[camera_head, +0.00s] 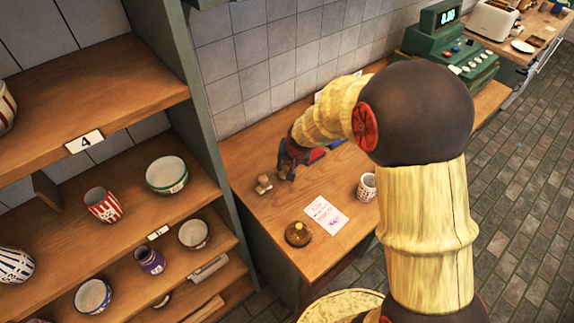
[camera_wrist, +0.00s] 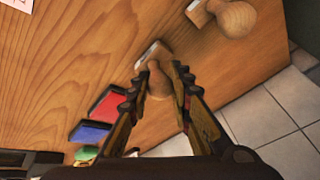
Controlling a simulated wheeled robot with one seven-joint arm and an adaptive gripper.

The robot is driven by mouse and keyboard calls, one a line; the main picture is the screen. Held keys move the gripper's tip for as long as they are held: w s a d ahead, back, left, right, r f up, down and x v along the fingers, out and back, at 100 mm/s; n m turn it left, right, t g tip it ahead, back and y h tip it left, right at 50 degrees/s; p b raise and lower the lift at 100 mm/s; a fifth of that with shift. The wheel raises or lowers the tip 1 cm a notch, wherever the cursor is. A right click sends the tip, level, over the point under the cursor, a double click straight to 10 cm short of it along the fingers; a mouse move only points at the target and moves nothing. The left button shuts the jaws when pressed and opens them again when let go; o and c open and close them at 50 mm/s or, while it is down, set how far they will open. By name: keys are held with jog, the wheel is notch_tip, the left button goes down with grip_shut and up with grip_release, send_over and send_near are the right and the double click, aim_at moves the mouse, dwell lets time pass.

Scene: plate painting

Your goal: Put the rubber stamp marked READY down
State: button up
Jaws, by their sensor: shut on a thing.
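My gripper (camera_wrist: 160,74) is shut on a rubber stamp (camera_wrist: 158,86) with a pale wooden handle. The handle sits between the two fingers, and the stamp's flat base points toward the wooden counter (camera_wrist: 95,45). I cannot tell whether the base touches the wood. No marking on it is readable, so I cannot confirm that it says READY. In the head view my gripper (camera_head: 289,168) is low over the counter near the tiled wall, and it mostly hides the held stamp. A second wooden stamp (camera_wrist: 234,17) stands close by; it also shows in the head view (camera_head: 263,184).
Red (camera_wrist: 118,99) and blue (camera_wrist: 90,132) ink pads lie beside my gripper. A printed paper (camera_head: 326,215), a round brown wooden-looking object (camera_head: 298,234) and a patterned cup (camera_head: 367,187) are on the counter. A green cash register (camera_head: 450,52) stands at the far end. Shelves with pottery are left.

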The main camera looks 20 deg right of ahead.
jog(key=shift+r, duration=0.1)
jog(key=shift+f, duration=0.2)
jog(key=o, duration=0.9)
jog(key=shift+c, duration=0.2)
jog(key=shift+r, duration=0.15)
